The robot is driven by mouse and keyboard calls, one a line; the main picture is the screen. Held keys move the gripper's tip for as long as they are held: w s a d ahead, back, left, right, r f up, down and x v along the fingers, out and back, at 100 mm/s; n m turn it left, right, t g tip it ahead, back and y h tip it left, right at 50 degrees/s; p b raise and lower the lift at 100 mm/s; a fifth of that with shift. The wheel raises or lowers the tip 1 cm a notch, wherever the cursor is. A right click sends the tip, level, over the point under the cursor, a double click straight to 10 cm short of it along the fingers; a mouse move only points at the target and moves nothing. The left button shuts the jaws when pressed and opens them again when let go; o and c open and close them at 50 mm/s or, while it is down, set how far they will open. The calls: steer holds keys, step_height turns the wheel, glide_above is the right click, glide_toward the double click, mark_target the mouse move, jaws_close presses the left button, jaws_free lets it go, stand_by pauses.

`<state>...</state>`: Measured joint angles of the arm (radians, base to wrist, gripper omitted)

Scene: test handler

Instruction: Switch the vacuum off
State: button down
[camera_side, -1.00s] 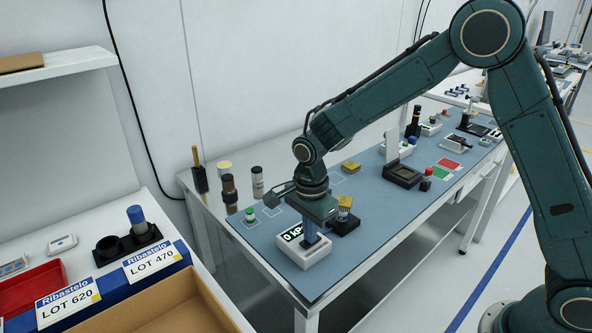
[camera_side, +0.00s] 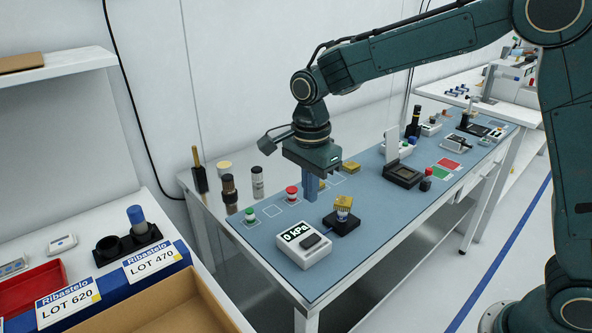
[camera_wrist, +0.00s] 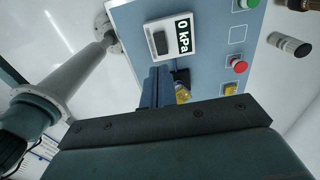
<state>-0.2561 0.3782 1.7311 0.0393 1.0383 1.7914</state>
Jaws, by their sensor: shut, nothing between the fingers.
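The vacuum unit (camera_side: 303,246) is a white box at the near end of the blue mat. Its display reads 0 kPa, and a dark rocker switch (camera_side: 311,240) sits on its top. The box also shows at the top of the wrist view (camera_wrist: 167,52), with the switch (camera_wrist: 160,43) beside the display. My gripper (camera_side: 311,197) is shut and empty, its blue fingers pointing down. It hangs above the mat behind the box, apart from it. In the wrist view my fingers (camera_wrist: 157,85) reach up toward the box.
A gold chip on a black stand (camera_side: 342,217) is right of the box. A red button (camera_side: 292,193) and a green button (camera_side: 250,215) are at the mat's left. Black and white cylinders stand behind. A Ribastelo tray bench (camera_side: 150,268) is at the near left.

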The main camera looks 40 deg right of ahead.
steer(key=shift+r, duration=1.45)
steer(key=s+d+r+n+t, duration=0.1)
steer(key=s+d+r+n, duration=0.3)
steer(key=s, duration=0.2)
steer(key=s+d+r+n+t, duration=0.25)
steer(key=s+r+n, duration=0.2)
steer(key=s, duration=0.25)
steer(key=s+d+f+n+t, duration=0.2)
steer(key=s+d+n, duration=0.2)
steer(key=s+n, duration=0.5)
steer(key=s, duration=0.3)
steer(key=shift+s+f, duration=0.15)
steer(key=shift+f, duration=0.05)
